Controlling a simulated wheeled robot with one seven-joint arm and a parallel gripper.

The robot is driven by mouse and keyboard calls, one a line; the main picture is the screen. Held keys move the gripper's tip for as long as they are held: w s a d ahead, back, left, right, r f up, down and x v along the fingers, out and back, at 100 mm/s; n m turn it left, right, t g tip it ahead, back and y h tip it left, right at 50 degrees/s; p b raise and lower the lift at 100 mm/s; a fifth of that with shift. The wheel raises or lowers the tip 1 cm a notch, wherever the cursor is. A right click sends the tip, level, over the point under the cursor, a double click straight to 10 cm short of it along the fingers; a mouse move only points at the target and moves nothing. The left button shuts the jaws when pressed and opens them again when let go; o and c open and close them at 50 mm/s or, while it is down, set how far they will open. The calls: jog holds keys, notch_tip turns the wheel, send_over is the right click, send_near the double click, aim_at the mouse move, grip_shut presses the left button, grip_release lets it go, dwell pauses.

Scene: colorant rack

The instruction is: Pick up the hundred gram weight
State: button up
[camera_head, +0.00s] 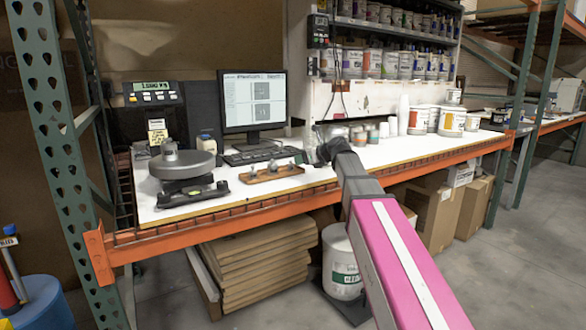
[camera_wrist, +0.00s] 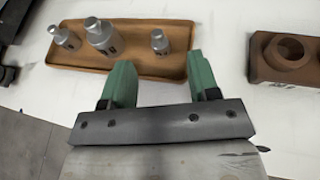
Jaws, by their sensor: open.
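Three silver metal weights stand in a shallow brown tray (camera_wrist: 150,66): a left one (camera_wrist: 65,38), a larger middle one (camera_wrist: 102,37) and a small right one (camera_wrist: 159,42). Their markings are too small to read, so I cannot tell which is the hundred gram weight. In the head view the tray (camera_head: 285,173) lies on the white bench in front of the keyboard. My gripper (camera_wrist: 160,72) is open and empty, its two green fingers apart at the tray's near edge. In the head view the gripper end (camera_head: 326,150) is right of the tray, its fingers unclear.
A round-topped scale (camera_head: 182,164) with a silver weight on it stands left of the tray. A brown block with a round hole (camera_wrist: 287,54) lies right of the tray. A monitor (camera_head: 253,100) and keyboard (camera_head: 262,154) stand behind; paint cans (camera_head: 452,122) are farther right.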

aim_at(291, 162)
jog(key=x, duration=0.7)
jog(key=shift+w+a+f, duration=0.1)
jog(key=shift+a+f, duration=0.1)
jog(key=shift+a, duration=0.1)
grip_shut()
